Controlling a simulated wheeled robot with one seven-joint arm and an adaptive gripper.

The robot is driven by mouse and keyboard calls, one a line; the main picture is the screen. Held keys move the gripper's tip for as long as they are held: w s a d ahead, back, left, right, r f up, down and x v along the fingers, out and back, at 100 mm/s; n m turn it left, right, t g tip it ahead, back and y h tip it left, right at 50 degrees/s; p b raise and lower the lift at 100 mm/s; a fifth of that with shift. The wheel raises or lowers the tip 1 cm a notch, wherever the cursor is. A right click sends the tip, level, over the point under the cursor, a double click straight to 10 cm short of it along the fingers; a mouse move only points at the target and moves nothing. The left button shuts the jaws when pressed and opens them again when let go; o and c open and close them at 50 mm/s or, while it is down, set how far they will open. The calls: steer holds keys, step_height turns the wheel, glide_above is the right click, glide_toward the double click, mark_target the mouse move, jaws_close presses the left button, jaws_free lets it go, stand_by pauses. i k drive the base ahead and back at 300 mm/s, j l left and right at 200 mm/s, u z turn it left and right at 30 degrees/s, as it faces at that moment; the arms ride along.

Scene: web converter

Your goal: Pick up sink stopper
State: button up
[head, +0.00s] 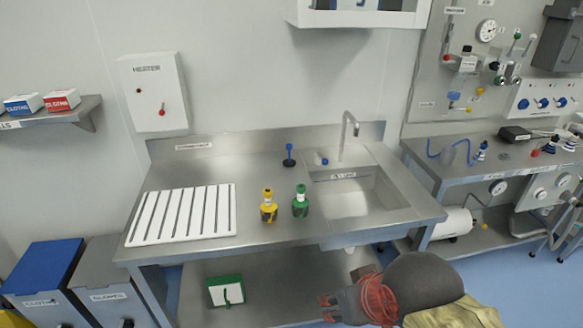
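A blue-topped piece with a dark round base (289,157) stands upright on the steel counter, left of the sink; it looks like the sink stopper, though it is small here. A smaller blue piece (323,161) lies at the sink's back left rim, and I cannot tell what it is. The steel sink basin (350,198) looks empty. My gripper (327,308) is low in front of the counter, below the sink, pointing left. Its two reddish fingertips look apart with nothing between them. It is well away from both blue pieces.
A yellow bottle (268,207) and a green bottle (300,202) stand on the counter in front of the blue-topped piece. A white slatted rack (183,214) lies at left. The tap (346,135) rises behind the sink. A green-and-white box (226,291) sits on the lower shelf.

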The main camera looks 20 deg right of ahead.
mark_target(289, 162)
steer(key=i+j+z, duration=0.2)
steer(key=i, duration=0.3)
steer(key=i+j+z, duration=0.15)
steer(key=i, duration=0.35)
steer(key=i+j+z, duration=0.2)
steer(key=i+j, duration=0.25)
